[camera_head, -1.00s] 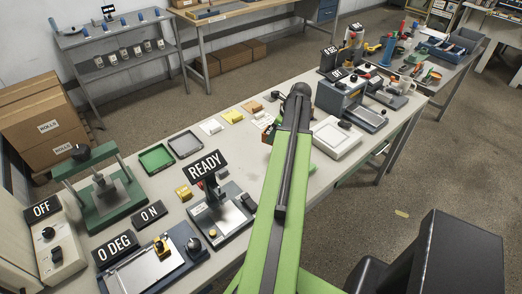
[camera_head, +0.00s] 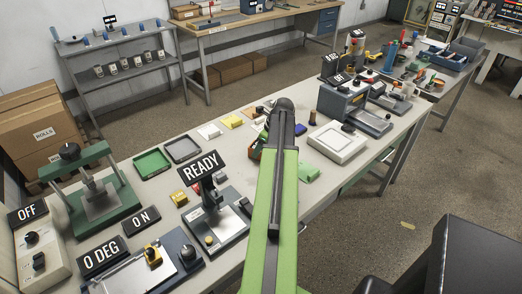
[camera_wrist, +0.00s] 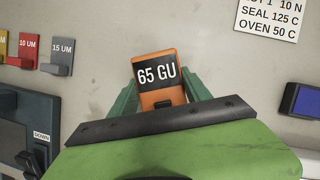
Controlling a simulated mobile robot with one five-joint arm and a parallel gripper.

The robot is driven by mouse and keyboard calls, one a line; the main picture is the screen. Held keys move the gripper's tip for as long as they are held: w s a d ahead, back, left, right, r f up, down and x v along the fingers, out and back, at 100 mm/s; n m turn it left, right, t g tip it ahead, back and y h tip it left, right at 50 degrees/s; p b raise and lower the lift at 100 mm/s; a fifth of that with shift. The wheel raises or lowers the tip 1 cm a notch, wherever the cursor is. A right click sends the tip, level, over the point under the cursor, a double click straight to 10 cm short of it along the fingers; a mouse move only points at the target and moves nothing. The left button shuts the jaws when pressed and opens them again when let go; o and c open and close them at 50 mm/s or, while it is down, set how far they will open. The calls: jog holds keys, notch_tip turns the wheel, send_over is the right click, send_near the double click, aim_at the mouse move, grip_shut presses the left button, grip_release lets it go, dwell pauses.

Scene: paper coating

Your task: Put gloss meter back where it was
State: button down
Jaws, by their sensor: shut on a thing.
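The gloss meter (camera_wrist: 158,92) is a small orange box with a dark display reading 65 GU. It is in the middle of the wrist view. My gripper (camera_wrist: 160,98) has its green fingers on both sides of it and is shut on it. The pale tabletop shows behind it; I cannot tell how high it is held. In the head view my green arm reaches over the long table (camera_head: 318,205), and the arm hides my gripper and most of what it holds.
In the wrist view, red, yellow and grey blocks (camera_wrist: 62,57) lie at upper left, a dark device (camera_wrist: 38,140) at lower left, a printed sheet (camera_wrist: 270,18) at upper right and a blue-screened thing (camera_wrist: 303,101) at right. In the head view, a READY stand (camera_head: 212,215) is left of my arm and a white-topped device (camera_head: 338,142) right.

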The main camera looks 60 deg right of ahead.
jog(key=shift+f, duration=0.15)
jog(key=shift+c, duration=2.4)
grip_release()
jog(key=shift+s+r+p, duration=0.1)
jog(key=shift+r+p, duration=0.3)
jog(key=shift+r, duration=0.15)
jog(key=p+v, duration=1)
jog(key=v, duration=0.1)
jog(key=shift+s+r, duration=0.1)
